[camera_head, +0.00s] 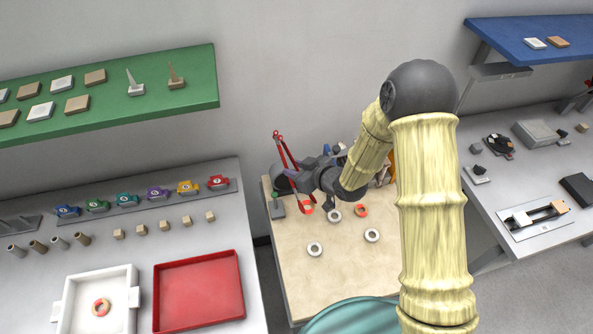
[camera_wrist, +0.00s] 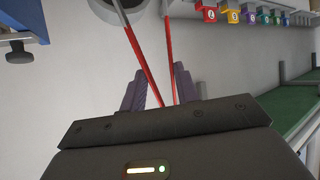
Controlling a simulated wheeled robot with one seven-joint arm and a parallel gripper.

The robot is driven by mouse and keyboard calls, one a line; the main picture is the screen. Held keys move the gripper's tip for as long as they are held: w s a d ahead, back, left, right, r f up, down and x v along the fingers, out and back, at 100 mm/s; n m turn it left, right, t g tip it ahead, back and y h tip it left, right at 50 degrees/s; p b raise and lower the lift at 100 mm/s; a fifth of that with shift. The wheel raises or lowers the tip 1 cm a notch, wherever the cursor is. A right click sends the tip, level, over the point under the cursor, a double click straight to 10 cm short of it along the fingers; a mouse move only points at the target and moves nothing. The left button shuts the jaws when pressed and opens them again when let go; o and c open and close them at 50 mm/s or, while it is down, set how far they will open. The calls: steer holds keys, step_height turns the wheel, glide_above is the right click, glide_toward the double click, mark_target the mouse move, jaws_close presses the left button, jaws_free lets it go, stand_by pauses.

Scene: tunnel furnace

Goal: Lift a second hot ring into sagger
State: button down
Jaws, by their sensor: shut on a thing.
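My gripper (camera_head: 300,180) is shut on red tongs (camera_head: 280,149) above the beige table. In the wrist view, the purple fingers of my gripper (camera_wrist: 159,90) have the two red legs of the tongs (camera_wrist: 145,62) between them. An orange-red hot ring (camera_head: 307,208) is beside the lower end of the tongs; I cannot tell whether they touch it. Another hot ring (camera_head: 361,210) lies further right on the table. A white square tray with side handles, apparently the sagger (camera_head: 122,279), stands on the left bench with one hot ring (camera_head: 101,307) in it.
Grey rings (camera_head: 315,249) lie on the beige table (camera_head: 345,275). A red tray (camera_head: 198,289) is right of the white tray. Small blocks (camera_head: 165,226) and coloured clamps (camera_head: 157,193) line the left bench. A green shelf (camera_head: 140,105) hangs above it. A second bench (camera_head: 520,180) is right.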

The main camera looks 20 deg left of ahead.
steer(key=shift+r, duration=0.75)
step_height(320, 180, up, 2)
steer(key=shift+r+p, duration=0.1)
steer(key=shift+p, duration=1.15)
steer(key=shift+w, duration=0.1)
